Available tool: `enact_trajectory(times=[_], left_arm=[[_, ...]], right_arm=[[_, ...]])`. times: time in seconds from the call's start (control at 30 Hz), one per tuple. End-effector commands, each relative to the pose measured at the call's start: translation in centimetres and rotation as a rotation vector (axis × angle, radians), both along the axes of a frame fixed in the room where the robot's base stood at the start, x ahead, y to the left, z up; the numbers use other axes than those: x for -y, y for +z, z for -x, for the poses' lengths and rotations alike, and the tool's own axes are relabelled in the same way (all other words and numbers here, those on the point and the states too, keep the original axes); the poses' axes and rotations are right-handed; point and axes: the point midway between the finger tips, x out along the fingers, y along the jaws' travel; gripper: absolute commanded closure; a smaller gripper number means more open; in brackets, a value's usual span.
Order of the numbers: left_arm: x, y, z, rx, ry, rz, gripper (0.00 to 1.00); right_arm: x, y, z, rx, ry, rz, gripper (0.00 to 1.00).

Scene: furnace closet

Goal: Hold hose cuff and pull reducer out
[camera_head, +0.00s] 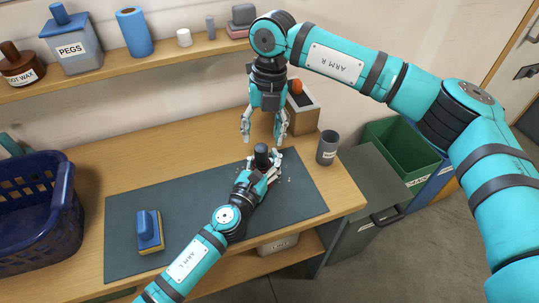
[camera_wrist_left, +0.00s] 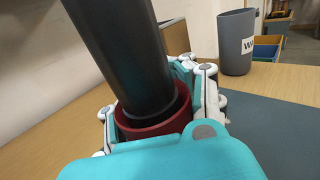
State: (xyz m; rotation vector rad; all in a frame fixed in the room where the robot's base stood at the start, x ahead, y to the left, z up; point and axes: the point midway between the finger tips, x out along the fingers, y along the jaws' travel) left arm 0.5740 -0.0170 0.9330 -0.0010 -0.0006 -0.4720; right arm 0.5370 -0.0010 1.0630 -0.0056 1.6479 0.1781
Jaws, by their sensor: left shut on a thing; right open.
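My left gripper (camera_head: 266,168) is shut on a dark red cuff (camera_wrist_left: 152,126), low over the grey mat. A black tube, which looks like the reducer (camera_head: 262,152), stands up out of the cuff; it fills much of the left wrist view (camera_wrist_left: 128,62), leaning there. Its lower end is hidden inside the cuff. My right gripper (camera_head: 263,135) is open and empty, pointing down just above the black tube, with a finger to either side. I cannot tell from the frames whether it touches the tube.
The dark mat (camera_head: 185,205) lies on the wooden bench, with a blue-topped brush (camera_head: 149,230) on it. A grey cup (camera_head: 327,148) and a wooden box (camera_head: 306,105) stand nearby at the right. A blue basket (camera_head: 38,215) is at the left; a shelf (camera_head: 130,70) with containers is behind.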

Motion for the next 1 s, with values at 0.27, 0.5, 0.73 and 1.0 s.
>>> enact_trajectory(times=[0.27,0.5,0.73,1.0], left_arm=[[-0.1,-0.2,0.0,-0.003,0.001,-0.001,1.00],[0.0,-0.1,0.0,-0.002,0.001,-0.001,1.00],[0.0,-0.1,0.0,-0.002,0.000,-0.001,1.00],[0.0,-0.1,0.0,-0.002,0.000,-0.001,1.00]], right_arm=[[-0.5,-0.3,0.0,0.098,0.204,0.101,0.46],[-0.4,-3.2,0.0,0.096,0.201,0.098,0.46],[-0.5,-5.6,0.0,0.096,0.199,0.096,0.46],[-0.5,-6.4,0.0,0.097,0.198,0.096,0.46]])
